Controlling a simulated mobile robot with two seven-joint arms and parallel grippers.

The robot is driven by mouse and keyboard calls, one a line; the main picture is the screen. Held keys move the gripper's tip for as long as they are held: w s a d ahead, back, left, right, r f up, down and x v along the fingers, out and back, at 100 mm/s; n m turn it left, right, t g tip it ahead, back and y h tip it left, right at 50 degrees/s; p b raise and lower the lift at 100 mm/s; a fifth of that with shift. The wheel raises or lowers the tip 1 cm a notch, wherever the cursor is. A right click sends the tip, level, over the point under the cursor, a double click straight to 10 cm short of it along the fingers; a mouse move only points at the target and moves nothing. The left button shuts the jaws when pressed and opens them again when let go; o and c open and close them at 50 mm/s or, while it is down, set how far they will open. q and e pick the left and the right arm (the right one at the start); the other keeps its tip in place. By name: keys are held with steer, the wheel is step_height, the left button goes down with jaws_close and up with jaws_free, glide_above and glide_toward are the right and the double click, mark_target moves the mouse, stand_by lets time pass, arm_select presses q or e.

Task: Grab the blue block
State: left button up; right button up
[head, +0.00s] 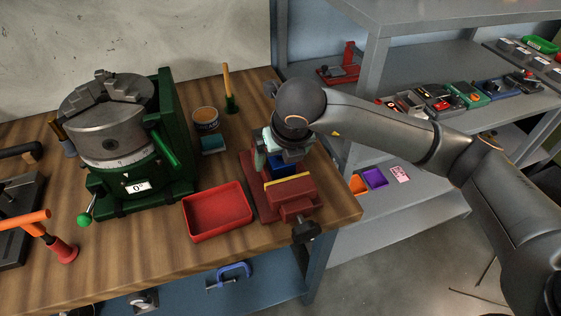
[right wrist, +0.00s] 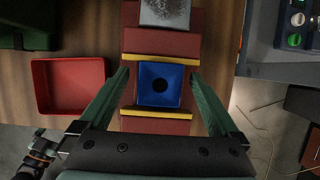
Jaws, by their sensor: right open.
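The blue block (right wrist: 161,84) has a dark round hole in its top. It sits between the yellow-edged jaws of the red vise (right wrist: 155,42) in the right wrist view. In the head view the block (head: 283,168) shows partly under my right gripper, in the vise (head: 291,190) at the bench's right end. My right gripper (right wrist: 161,80) is open, its green fingers apart on the left and right sides of the block. In the head view my right gripper (head: 277,157) points down over the vise. My left gripper is not in view.
A red tray (head: 217,211) lies left of the vise. A green rotary chuck (head: 120,140) stands farther left. A tin (head: 206,120) and a teal block (head: 213,144) are behind the tray. Grey shelves (head: 450,65) with tools stand to the right.

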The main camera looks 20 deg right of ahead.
steer(key=shift+r, duration=0.1)
jaws_close()
stand_by(0.6)
